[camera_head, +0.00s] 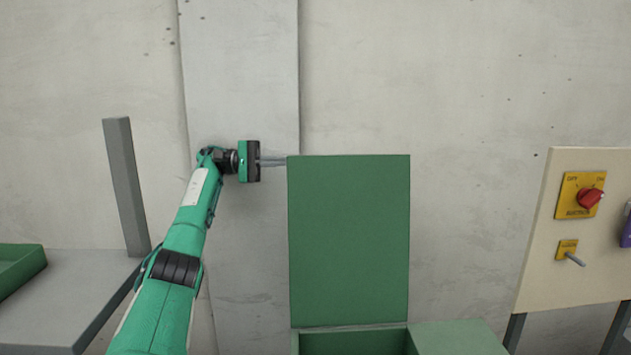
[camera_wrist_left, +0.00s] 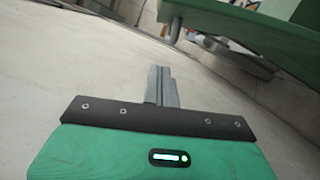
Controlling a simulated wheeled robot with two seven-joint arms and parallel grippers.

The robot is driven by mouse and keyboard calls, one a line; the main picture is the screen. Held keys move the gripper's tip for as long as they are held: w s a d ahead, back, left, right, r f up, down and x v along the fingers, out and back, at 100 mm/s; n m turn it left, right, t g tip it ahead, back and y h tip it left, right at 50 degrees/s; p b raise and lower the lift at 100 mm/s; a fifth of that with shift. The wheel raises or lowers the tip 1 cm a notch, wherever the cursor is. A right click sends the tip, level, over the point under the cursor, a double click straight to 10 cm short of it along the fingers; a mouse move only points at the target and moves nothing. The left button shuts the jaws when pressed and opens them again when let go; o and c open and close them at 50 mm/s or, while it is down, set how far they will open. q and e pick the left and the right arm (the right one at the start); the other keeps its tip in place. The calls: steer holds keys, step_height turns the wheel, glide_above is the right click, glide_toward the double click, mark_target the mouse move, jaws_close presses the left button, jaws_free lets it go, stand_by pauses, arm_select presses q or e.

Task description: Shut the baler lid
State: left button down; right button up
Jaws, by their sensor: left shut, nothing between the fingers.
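The green baler lid (camera_head: 348,240) stands upright and open in the head view, hinged at the back of the green baler box (camera_head: 352,342), whose opening shows at the bottom edge. My left gripper (camera_head: 285,161) is shut and empty, with its fingers level and pointing right at the lid's upper left corner. I cannot tell whether the fingertips touch the lid or pass behind it. In the left wrist view the shut fingers (camera_wrist_left: 162,86) show ahead of the gripper body, and a green panel (camera_wrist_left: 250,30) lies beyond them at upper right. My right gripper is not in view.
A control panel (camera_head: 540,250) with a red knob (camera_head: 590,198) stands at the right. A grey table (camera_head: 75,290) with a green tray (camera_head: 18,268) and a grey post (camera_head: 126,185) are at the left. A concrete wall (camera_head: 470,80) closes off the back.

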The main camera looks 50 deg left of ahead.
mark_target(316, 162)
arm_select(q)
steer(key=p+x, duration=0.1)
steer(key=x, duration=0.2)
steer(key=s+d+p+x, duration=0.1)
steer(key=p+x, duration=0.1)
steer(key=x, duration=0.2)
steer(key=p+x, duration=0.1)
steer(key=x, duration=0.2)
steer(key=shift+s+d+r+p, duration=0.15)
steer(key=shift+s+d+p, duration=0.05)
steer(key=shift+d+p, duration=0.1)
steer(key=shift+s+d+r+p, duration=0.15)
steer(key=shift+s+d+p, duration=0.25)
steer(key=shift+d, duration=0.3)
steer(key=shift+s, duration=0.1)
steer(key=shift+d, duration=0.1)
